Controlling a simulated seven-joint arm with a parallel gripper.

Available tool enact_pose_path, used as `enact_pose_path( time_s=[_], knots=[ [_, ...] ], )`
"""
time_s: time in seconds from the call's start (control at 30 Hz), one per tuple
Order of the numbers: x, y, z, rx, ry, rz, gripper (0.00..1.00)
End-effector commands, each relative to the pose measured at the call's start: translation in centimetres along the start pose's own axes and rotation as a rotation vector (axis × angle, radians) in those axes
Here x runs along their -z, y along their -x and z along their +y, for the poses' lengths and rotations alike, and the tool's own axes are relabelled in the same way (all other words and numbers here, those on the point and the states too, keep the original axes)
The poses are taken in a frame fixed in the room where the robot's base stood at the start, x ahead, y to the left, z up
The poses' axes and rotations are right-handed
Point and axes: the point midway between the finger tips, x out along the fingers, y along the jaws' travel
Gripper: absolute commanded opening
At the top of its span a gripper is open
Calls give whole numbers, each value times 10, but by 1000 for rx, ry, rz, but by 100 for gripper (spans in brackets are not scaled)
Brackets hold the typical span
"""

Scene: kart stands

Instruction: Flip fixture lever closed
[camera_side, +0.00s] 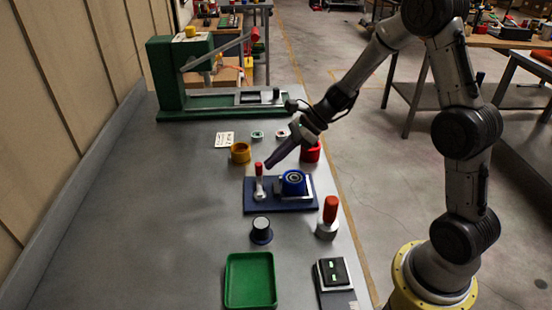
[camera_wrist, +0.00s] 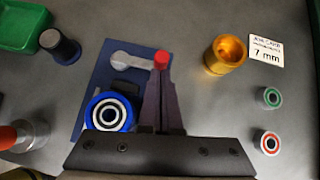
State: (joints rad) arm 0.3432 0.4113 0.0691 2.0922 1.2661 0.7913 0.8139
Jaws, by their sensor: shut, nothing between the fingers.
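The fixture is a dark blue plate (camera_side: 280,207) on the bench, also in the wrist view (camera_wrist: 88,92). Its grey lever (camera_side: 260,187) stands roughly upright at the left of the plate, with a red knob (camera_side: 259,167) on top. In the wrist view the lever (camera_wrist: 132,63) runs toward the red knob (camera_wrist: 161,59). A blue ring holding a bearing (camera_side: 293,181) sits on the plate, right of the lever; it also shows in the wrist view (camera_wrist: 109,112). My gripper (camera_side: 268,164) is shut and empty, its tips right beside the knob. I cannot tell whether they touch it.
A gold cup (camera_side: 240,153), a red cup (camera_side: 311,152) and a card (camera_side: 225,139) lie behind the fixture. A green press (camera_side: 168,80) stands at the back.

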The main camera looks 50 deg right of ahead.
Motion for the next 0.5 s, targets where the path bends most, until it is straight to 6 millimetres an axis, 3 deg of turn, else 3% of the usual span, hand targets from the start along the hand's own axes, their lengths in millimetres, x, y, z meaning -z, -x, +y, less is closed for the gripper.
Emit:
enact_pose_path(
  time_s=[0.5],
  knots=[
    [-3,-4,-4,-53,53,0,0]
  ],
)
